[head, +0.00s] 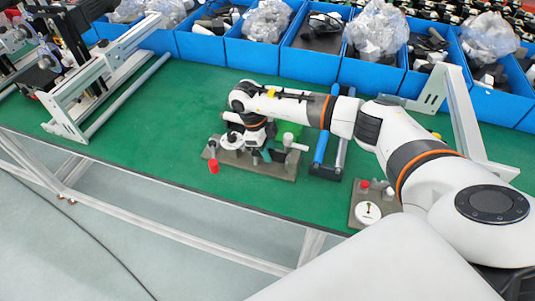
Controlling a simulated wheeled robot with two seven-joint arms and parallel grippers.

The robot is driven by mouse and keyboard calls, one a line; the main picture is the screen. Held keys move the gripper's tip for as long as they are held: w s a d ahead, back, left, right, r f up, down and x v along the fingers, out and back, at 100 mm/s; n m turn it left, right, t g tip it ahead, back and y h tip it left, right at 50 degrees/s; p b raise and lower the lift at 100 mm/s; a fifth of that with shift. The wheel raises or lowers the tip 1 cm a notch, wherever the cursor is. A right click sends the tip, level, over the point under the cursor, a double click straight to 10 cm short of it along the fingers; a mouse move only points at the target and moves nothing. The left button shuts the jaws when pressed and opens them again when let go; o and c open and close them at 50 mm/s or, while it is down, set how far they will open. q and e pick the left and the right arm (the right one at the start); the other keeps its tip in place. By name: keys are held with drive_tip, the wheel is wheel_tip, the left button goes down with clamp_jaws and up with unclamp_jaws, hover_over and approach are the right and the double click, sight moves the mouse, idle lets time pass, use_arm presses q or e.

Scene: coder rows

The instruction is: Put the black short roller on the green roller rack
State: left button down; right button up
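My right gripper (262,157) points down over a grey-brown fixture plate (232,158) near the table's front edge. Its dark fingers are small and partly merge with the parts on the plate, so I cannot tell whether they are open or hold anything. A bright green piece (289,130), perhaps the green roller rack, shows just behind the gripper and is partly hidden by my arm. I cannot pick out the black short roller for certain. My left gripper is not in view.
A blue roller (322,130) and a grey roller stand on a dark base right of the gripper. A red cylinder (214,167) is at the plate's left. A second fixture (365,209) is under my arm. Blue bins (205,47) line the back. The green table (150,125) is clear at left.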

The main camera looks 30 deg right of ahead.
sight(273, 152)
clamp_jaws()
drive_tip(key=shift+r+p, duration=1.5)
drive_tip(key=shift+r, duration=0.8)
